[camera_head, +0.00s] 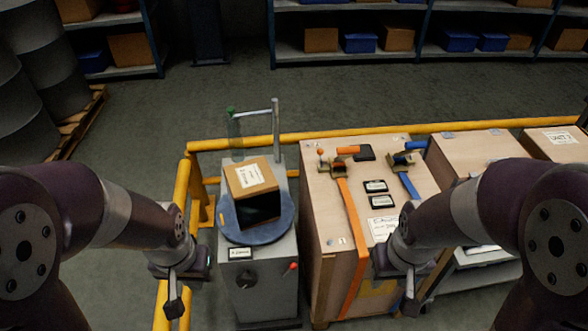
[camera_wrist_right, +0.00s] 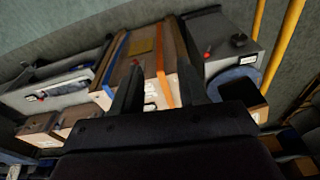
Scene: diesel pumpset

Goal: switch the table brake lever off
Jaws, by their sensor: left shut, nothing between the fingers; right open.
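A grey cabinet (camera_head: 262,290) carries a round blue turntable (camera_head: 228,225) with a cardboard box (camera_head: 252,178) on it. A small red-tipped lever (camera_head: 293,266) sits at the right of the cabinet's front, and a black knob (camera_head: 246,279) sits left of it. The red tip also shows in the right wrist view (camera_wrist_right: 208,52). I cannot read the labels to confirm which control is the brake. My left gripper (camera_head: 173,303) is shut and empty, left of the cabinet. My right gripper (camera_head: 410,300) is open and empty, right of the cabinet in front of the wooden crate; its fingers show in the wrist view (camera_wrist_right: 158,85).
A wooden crate (camera_head: 325,215) with an orange strap and an orange-handled tool (camera_head: 340,160) stands right of the cabinet. More crates (camera_head: 470,155) stand further right. A yellow rail (camera_head: 181,195) runs left and behind. Shelves (camera_head: 350,50) and drums (camera_head: 40,80) are beyond.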

